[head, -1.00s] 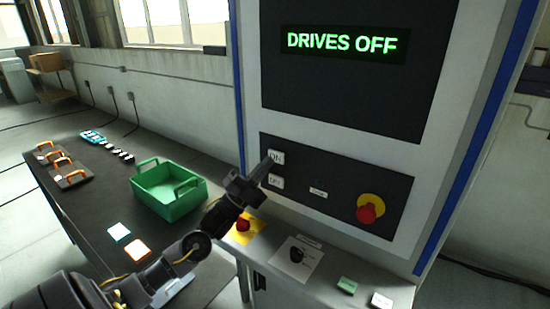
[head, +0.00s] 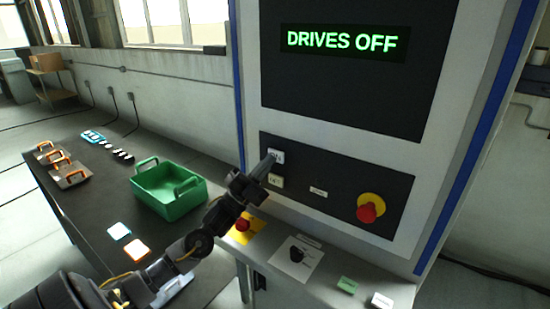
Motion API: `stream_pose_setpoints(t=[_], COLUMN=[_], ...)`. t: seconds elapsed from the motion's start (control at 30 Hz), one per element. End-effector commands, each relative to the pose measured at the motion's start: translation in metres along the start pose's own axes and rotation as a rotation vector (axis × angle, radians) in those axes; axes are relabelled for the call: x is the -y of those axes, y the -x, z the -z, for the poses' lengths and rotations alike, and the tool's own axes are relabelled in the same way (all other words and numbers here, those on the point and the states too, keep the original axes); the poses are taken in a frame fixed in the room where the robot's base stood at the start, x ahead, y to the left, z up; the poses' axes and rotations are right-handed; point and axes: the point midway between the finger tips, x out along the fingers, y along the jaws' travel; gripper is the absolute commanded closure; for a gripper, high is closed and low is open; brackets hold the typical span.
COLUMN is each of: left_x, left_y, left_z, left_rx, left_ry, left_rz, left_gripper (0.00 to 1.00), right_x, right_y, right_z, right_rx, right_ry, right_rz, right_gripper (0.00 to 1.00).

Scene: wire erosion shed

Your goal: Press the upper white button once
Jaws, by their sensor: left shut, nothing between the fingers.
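The upper white button (head: 279,156) is on the dark control panel of the machine, its marking partly hidden by my left gripper. My left gripper (head: 270,160) is shut and empty, its tip at the left part of this button; I cannot tell whether it touches. The lower white button (head: 276,181) sits just below and is partly covered by the gripper. The screen (head: 342,42) above reads "DRIVES OFF" in green. My right gripper is not in view.
A red emergency knob on a yellow ring (head: 367,212) is at the panel's right. Another red button on a yellow plate (head: 242,226) lies below my gripper. A green crate (head: 170,203) stands on the dark bench at left. Small green and white blocks (head: 347,285) lie on the ledge.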

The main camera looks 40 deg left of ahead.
Motion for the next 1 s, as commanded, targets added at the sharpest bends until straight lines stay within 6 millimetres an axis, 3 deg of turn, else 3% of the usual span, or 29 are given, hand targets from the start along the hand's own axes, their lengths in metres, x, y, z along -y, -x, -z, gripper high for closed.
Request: stream_pose_setpoints(t=[1.0], left_x=[-0.0039], left_y=[-0.0055], left_z=[-0.0036], left_rx=[-0.001], left_ry=[0.001], left_rz=[0.000], left_gripper=[1.00], right_x=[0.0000], right_y=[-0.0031], right_z=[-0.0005], right_rx=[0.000], right_ry=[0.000], right_rz=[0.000], right_gripper=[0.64])
